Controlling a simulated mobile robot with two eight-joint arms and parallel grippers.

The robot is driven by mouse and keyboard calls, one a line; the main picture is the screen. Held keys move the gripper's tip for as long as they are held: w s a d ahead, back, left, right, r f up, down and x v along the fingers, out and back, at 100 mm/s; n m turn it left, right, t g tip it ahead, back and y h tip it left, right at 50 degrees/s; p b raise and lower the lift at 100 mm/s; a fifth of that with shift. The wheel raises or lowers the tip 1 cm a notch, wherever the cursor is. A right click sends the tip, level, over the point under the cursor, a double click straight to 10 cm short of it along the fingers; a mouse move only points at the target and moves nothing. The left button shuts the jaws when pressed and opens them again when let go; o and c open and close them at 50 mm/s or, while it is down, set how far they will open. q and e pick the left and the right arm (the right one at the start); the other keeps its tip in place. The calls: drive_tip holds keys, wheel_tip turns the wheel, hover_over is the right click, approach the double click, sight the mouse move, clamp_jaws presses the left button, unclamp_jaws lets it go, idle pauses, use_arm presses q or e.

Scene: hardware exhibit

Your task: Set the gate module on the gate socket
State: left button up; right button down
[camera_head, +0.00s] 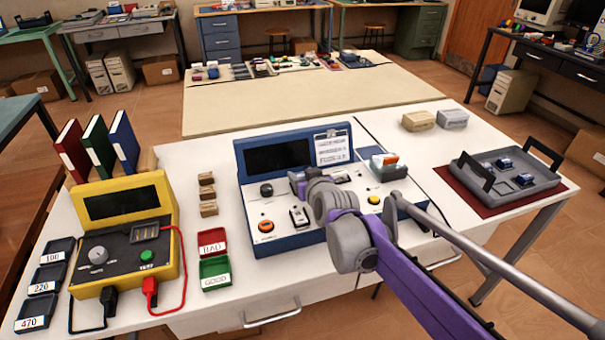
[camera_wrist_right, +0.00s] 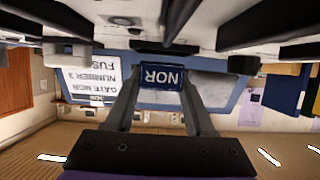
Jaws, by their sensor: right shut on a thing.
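The gate module (camera_wrist_right: 162,78) is a small blue block labelled NOR, seen upside down in the right wrist view. My right gripper (camera_wrist_right: 160,95) is shut on it, one grey finger at each side. In the head view my right gripper (camera_head: 297,180) is over the middle of the blue console (camera_head: 243,206), below its dark screen. The module is not clear there, and I cannot tell whether it touches the panel. The gate socket cannot be made out; the gripper and arm cover part of the panel. My left gripper is not in view.
A clipboard note (camera_head: 331,148) leans on the console screen. A grey tray (camera_head: 515,196) with blue modules stands right. A yellow tester (camera_head: 167,205) stands left.

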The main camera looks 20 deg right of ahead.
drive_tip(key=shift+f, duration=0.3)
drive_tip(key=c, duration=0.5)
unclamp_jaws()
drive_tip(key=shift+p+v, duration=0.45)
drive_tip(key=shift+v, duration=0.5)
drive_tip(key=shift+p+v, duration=2.45)
drive_tip(key=shift+v, duration=2.05)
drive_tip(key=shift+r, duration=0.1)
